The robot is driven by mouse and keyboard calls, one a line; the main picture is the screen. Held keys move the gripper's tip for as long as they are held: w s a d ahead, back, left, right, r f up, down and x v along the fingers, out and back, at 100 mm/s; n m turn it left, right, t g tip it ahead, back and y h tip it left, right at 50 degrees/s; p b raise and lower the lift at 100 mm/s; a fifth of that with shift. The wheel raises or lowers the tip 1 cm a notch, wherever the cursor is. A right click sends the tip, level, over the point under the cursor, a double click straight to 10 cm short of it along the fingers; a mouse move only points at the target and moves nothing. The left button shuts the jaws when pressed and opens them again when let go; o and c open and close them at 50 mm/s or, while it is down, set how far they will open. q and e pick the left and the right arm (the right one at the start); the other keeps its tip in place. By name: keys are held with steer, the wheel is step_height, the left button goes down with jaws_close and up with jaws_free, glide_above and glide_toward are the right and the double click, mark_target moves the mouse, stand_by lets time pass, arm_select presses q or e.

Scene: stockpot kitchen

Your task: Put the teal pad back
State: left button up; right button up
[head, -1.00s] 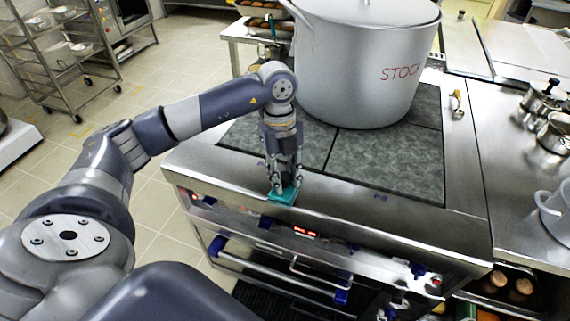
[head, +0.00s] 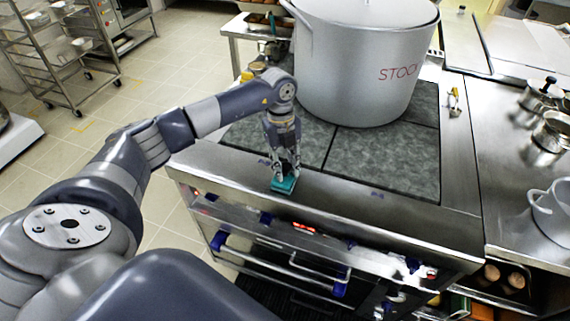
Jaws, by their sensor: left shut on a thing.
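The teal pad (head: 284,185) is at the front steel edge of the stove (head: 350,200), in the head view. My left gripper (head: 282,177) points down over it and is shut on it. Whether the pad touches the steel or is just above it I cannot tell. My right gripper does not show.
A large stockpot (head: 355,60) stands on the dark cooking plates behind the gripper. Oven handles (head: 290,275) stick out below the front edge. Smaller pots (head: 550,130) stand on the right counter. The steel strip right of the pad is clear.

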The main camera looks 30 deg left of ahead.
mark_target(283, 163)
arm_select(q)
steer(key=shift+f, duration=0.15)
steer(key=o, duration=0.9)
steer(key=shift+r, duration=0.3)
steer(key=shift+a+r, duration=0.1)
steer(key=shift+r, duration=0.2)
steer(key=r+b, duration=0.1)
steer(key=r, duration=0.2)
steer(key=a+r+b, duration=0.1)
steer(key=r, duration=0.3)
steer(key=w+r+b, duration=0.1)
steer(key=r, duration=0.3)
steer(key=shift+a, duration=0.15)
